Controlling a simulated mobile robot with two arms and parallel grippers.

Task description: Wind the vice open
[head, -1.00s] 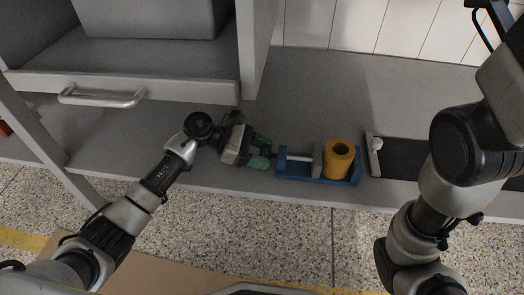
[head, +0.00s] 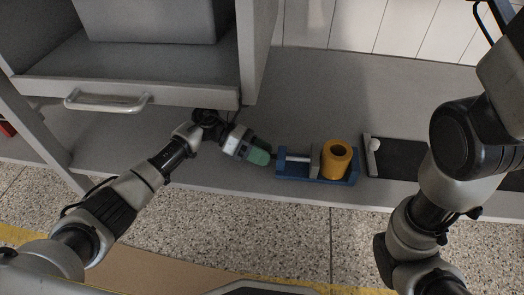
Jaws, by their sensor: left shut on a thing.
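The blue vice (head: 318,180) lies on the grey bench near its front edge. Its grey moving jaw (head: 315,160) stands close against an orange hollow cylinder (head: 337,160), which sits upright at the right end of the vice. A light screw rod (head: 297,158) runs left from the jaw to the vice's left end. My left gripper (head: 262,156) is at that left end, its green fingertips shut. The handle between them is hidden by the fingers. My right arm shows at the right, but its gripper is out of view.
A dark panel with a grey bar and white knob (head: 375,144) lies right of the vice. A grey cabinet with a drawer handle (head: 108,100) stands at the back left. The bench (head: 330,95) behind the vice is clear.

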